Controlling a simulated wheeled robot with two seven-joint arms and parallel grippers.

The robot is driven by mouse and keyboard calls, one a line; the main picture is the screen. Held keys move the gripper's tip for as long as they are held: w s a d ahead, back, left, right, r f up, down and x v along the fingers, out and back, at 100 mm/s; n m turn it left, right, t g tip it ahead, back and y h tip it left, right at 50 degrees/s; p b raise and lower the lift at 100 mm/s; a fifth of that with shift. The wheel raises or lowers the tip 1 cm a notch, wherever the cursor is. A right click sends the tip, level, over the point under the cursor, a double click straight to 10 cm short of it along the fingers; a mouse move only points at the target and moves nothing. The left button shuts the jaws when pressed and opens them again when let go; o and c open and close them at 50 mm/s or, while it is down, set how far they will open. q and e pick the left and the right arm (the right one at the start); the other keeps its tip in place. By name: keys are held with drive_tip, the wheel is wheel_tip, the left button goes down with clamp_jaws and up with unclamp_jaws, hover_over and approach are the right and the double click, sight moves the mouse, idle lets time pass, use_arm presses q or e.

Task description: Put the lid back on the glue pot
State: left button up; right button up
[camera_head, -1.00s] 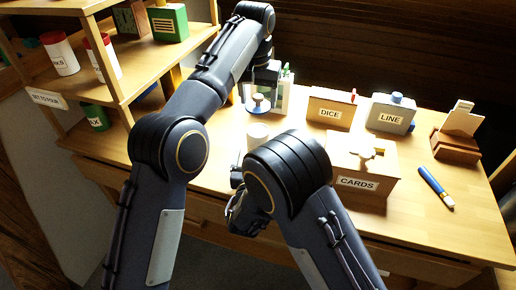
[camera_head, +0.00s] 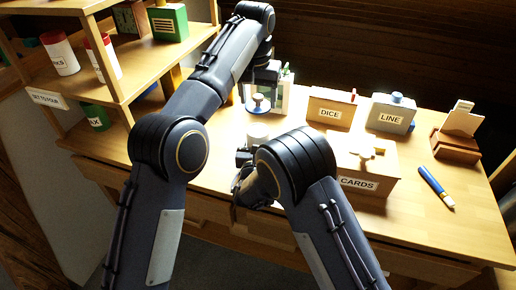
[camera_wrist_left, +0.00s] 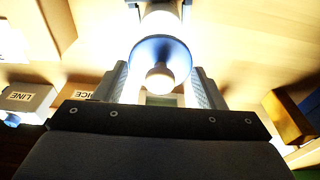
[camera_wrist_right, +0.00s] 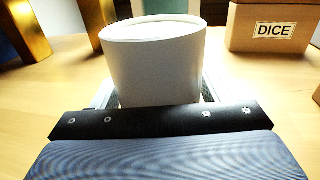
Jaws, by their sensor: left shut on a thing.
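The lid (camera_head: 258,103), a blue disc with a pale knob, is in my left gripper (camera_head: 262,86), above the desk. In the left wrist view the lid (camera_wrist_left: 148,52) sits between the fingers, its knob towards the camera. The white glue pot (camera_head: 257,131) stands upright on the desk, lower than the lid and apart from it. In the right wrist view the pot (camera_wrist_right: 152,68) is large and in front of my right gripper (camera_wrist_right: 158,98). Those fingers are apart on either side of it; their tips are partly hidden, and contact cannot be told.
A DICE box (camera_head: 330,110), a LINE box (camera_head: 391,114) and a CARDS box (camera_head: 372,168) stand right of the pot. A blue brush (camera_head: 436,187) lies farther right. A wooden shelf (camera_head: 120,88) is at left. A pale holder with green (camera_head: 286,92) stands behind the lid.

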sight(258, 107)
drive_tip(key=c, duration=1)
use_arm(q)
drive_tip(key=shift+s+f, duration=0.1)
drive_tip(key=shift+f, duration=2.4)
drive_tip(key=shift+f, duration=0.1)
drive_tip(key=shift+f, duration=0.8)
drive_tip(key=shift+f, duration=0.65)
drive_tip(key=o, duration=1)
drive_tip(key=shift+o, duration=0.2)
drive_tip(key=shift+r, duration=0.15)
